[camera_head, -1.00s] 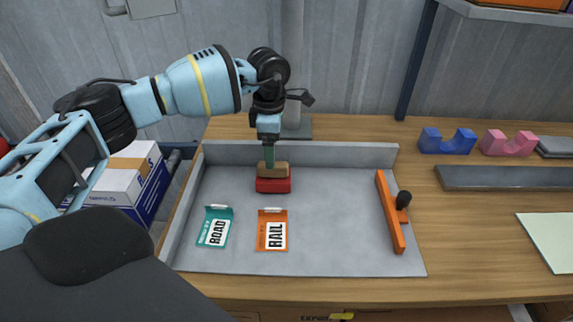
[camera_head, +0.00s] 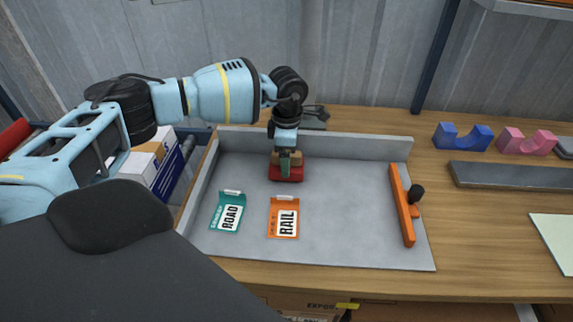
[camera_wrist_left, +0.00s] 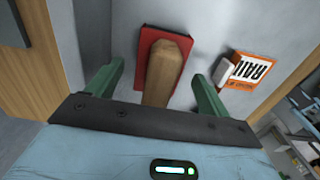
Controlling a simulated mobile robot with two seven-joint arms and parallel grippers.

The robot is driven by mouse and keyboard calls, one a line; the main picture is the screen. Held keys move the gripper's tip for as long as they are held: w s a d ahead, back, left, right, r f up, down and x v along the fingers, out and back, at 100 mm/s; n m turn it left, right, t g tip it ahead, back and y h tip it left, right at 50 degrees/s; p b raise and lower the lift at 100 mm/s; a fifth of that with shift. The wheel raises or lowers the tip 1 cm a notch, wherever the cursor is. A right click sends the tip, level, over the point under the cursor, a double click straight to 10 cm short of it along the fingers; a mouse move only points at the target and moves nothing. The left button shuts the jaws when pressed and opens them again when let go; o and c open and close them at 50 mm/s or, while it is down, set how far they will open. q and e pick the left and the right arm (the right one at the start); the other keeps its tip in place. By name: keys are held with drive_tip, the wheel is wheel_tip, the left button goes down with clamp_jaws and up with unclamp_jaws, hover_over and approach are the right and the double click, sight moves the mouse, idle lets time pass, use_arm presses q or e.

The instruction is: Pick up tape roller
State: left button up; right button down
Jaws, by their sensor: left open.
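In the left wrist view the open gripper (camera_wrist_left: 157,75) has a gap on each side of the handle. My right gripper is not in view.
The grey tray (camera_head: 340,220) has raised back and left walls. A teal ROAD tag (camera_head: 228,212) and an orange RAIL tag (camera_head: 284,218) lie in front. An orange bar with a black knob (camera_head: 403,205) lies at the tray's right. Blue (camera_head: 462,137) and pink (camera_head: 526,141) cradles stand further right.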

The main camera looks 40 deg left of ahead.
use_arm(q)
drive_tip(key=shift+f, duration=0.7)
drive_tip(key=shift+c, duration=0.4)
drive_tip(key=c, duration=1.1)
wheel_tip(320, 180, up, 10)
drive_tip(key=shift+r, duration=0.1)
